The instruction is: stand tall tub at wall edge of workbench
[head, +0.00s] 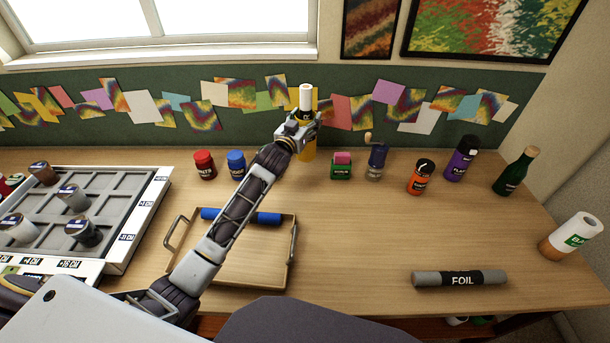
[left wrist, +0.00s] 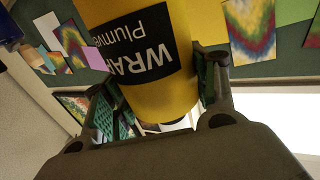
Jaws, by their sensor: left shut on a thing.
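The tall tub (head: 307,152) is yellow with a black label and a white top. It stands upright, as far as I can tell, by the wall edge of the workbench (head: 360,235). My left gripper (head: 302,128) is shut on it around its upper part and hides some of its side. In the left wrist view the tub (left wrist: 165,95) fills the middle between the two fingers (left wrist: 160,98), with the label reading "WRA…". Whether its base touches the bench is hard to tell. My right gripper is not in view.
Along the back stand a red jar (head: 204,166), a blue jar (head: 236,164), a green box (head: 341,166), a grinder (head: 376,162) and several bottles. A wooden tray (head: 240,272) lies below my left arm. A foil roll (head: 459,279) lies at front right. A compartment crate (head: 128,232) is at left.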

